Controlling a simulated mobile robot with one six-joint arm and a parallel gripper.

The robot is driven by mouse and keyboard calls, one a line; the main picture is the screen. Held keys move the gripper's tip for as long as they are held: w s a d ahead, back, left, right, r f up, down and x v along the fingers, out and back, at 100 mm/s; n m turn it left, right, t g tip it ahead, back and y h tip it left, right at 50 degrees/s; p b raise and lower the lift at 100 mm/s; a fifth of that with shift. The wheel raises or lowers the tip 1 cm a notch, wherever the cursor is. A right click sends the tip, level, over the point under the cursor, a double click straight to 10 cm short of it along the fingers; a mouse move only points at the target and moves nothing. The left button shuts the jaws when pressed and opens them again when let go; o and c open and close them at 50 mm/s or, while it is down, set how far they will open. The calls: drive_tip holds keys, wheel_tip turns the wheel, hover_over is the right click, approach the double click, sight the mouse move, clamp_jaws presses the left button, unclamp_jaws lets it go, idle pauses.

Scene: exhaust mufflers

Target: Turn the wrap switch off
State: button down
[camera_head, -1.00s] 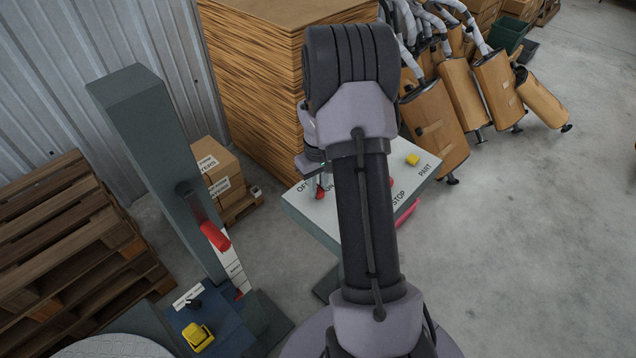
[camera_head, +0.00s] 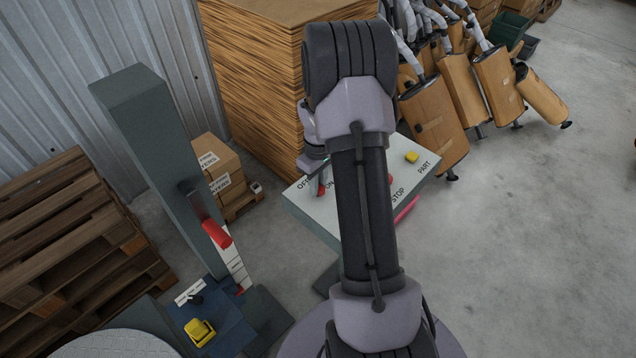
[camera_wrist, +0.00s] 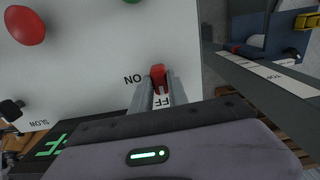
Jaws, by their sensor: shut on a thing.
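A pale control panel (camera_head: 345,228) stands in the middle of the head view, partly hidden behind my arm. The red wrap switch (camera_head: 321,190) shows on it between the OFF and ON labels. My gripper (camera_head: 317,180) is at this switch. In the wrist view my gripper (camera_wrist: 158,88) has a finger on each side of the red switch (camera_wrist: 158,74) and is shut on it. The ON label is beside it, upside down, and part of the OFF label shows between the fingers. The exact tilt of the switch is hard to tell.
A yellow button (camera_head: 411,157) is near the PART label, and a red knob (camera_wrist: 24,25) is on the panel. A grey column (camera_head: 150,130) with a red-handled lever (camera_head: 216,234) stands left. Mufflers (camera_head: 437,122) stand behind on the right.

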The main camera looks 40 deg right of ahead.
drive_tip(key=c, duration=1.3)
unclamp_jaws()
wheel_tip(320, 180, up, 18)
drive_tip(key=p, duration=0.3)
drive_tip(key=shift+f+p, duration=0.25)
drive_tip(key=shift+p, duration=0.15)
